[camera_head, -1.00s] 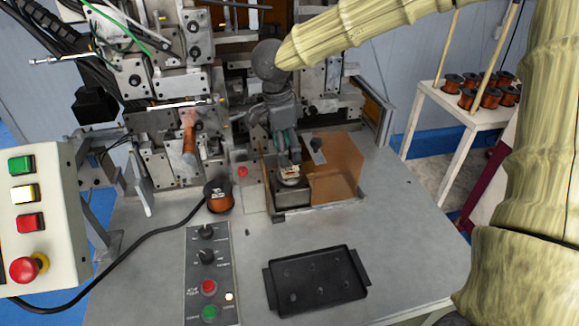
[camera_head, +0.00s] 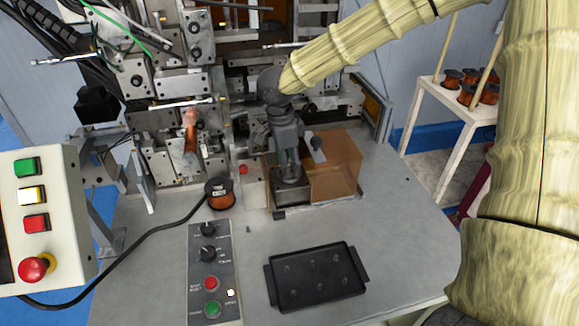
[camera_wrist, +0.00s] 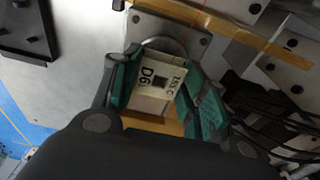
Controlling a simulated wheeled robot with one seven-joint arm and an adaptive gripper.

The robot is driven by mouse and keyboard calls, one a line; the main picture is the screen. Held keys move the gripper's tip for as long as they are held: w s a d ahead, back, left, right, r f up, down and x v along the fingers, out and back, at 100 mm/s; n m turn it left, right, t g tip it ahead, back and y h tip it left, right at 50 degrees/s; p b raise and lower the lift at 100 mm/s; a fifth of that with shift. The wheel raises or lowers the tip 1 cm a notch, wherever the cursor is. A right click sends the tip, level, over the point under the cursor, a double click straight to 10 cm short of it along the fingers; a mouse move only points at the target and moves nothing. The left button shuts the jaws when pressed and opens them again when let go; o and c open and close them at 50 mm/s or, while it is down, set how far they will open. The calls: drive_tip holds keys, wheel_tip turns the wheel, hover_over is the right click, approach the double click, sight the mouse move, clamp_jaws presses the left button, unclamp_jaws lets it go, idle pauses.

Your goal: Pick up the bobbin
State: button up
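The bobbin shows in the wrist view as a pale labelled piece (camera_wrist: 157,88) between the two teal finger pads. It sits by a round metal part on a grey plate. My gripper (camera_wrist: 160,85) has one finger on each side of it. The pads look close to its sides, but I cannot tell if they press on it. In the head view my gripper (camera_head: 289,172) points down at the machine's front, beside an orange translucent guard, and mostly hides the bobbin.
The orange guard (camera_head: 335,170) stands just right of my gripper. A copper wire spool (camera_head: 220,193) is to its left. A black tray (camera_head: 315,279) and a button panel (camera_head: 210,270) lie in front. A control box (camera_head: 45,220) is at left. Several copper spools stand on a white side table (camera_head: 445,110).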

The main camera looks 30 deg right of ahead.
drive_tip(key=c, duration=0.3)
drive_tip(key=shift+r+b, duration=0.4)
drive_tip(key=shift+r, duration=0.4)
drive_tip(key=shift+s+r+b, duration=0.15)
drive_tip(key=shift+r+b, duration=0.3)
drive_tip(key=shift+r, duration=0.5)
drive_tip(key=s+a+b, duration=0.1)
drive_tip(key=s, duration=0.4)
drive_tip(key=s+a+r+b, duration=0.1)
drive_tip(key=s, duration=0.4)
drive_tip(key=s+a+b, duration=0.1)
drive_tip(key=s, duration=0.4)
drive_tip(key=shift+s+a+r, duration=0.2)
drive_tip(key=shift+r, duration=0.1)
